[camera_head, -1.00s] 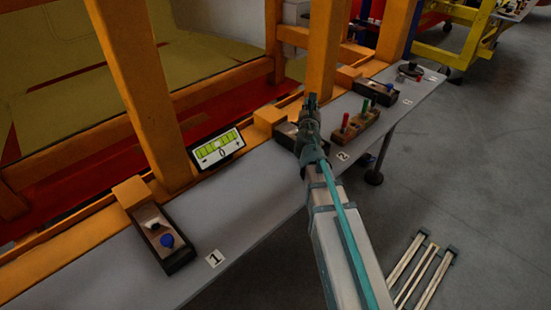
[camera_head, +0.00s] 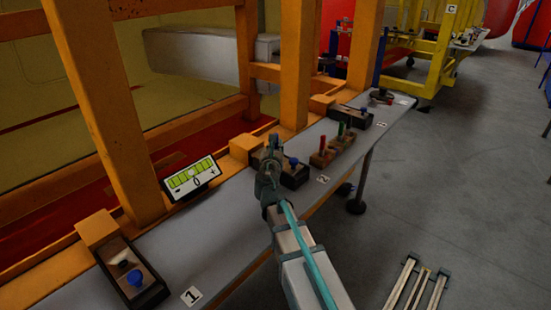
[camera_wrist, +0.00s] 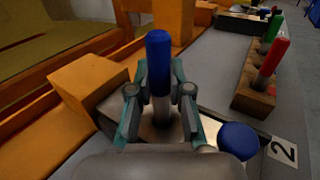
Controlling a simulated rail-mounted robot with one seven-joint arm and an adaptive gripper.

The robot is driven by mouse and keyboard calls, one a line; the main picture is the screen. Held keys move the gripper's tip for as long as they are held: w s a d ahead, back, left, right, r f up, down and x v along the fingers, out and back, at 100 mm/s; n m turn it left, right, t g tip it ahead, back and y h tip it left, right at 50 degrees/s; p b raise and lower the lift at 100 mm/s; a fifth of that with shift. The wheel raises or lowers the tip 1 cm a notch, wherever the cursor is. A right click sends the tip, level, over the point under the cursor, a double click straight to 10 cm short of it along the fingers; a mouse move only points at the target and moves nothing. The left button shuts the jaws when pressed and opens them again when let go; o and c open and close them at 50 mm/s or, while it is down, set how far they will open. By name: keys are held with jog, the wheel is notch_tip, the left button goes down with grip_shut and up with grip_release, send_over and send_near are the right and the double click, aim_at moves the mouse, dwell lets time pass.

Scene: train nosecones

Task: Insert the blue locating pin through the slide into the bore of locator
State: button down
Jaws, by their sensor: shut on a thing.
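My gripper (camera_wrist: 160,92) is shut on the blue locating pin (camera_wrist: 158,45), which stands roughly upright between the fingers with its blue top above them and its grey shank below. In the head view my gripper (camera_head: 270,155) is in front of the dark locator box (camera_head: 294,182) at label 2 and hides part of it. A blue knob (camera_wrist: 238,138) sits on this locator, right of the fingers in the wrist view. A light metal surface, perhaps the slide, shows below the pin. The bore and the pin's lower end are hidden, so I cannot tell whether the pin is in.
A wooden holder (camera_head: 322,160) with red and green pins stands right of the locator. Another locator (camera_head: 148,296) with a blue knob is at label 1. A gauge (camera_head: 190,178) leans by the orange frame (camera_head: 98,120). The grey shelf (camera_head: 215,235) between is clear.

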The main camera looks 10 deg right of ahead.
jog(key=shift+f+b, duration=1.3)
jog(key=shift+f, duration=0.3)
jog(key=shift+f, duration=0.1)
jog(key=c, duration=1.1)
grip_release()
jog(key=b+v, duration=0.1)
jog(key=v, duration=1.1)
jog(key=shift+r, duration=0.25)
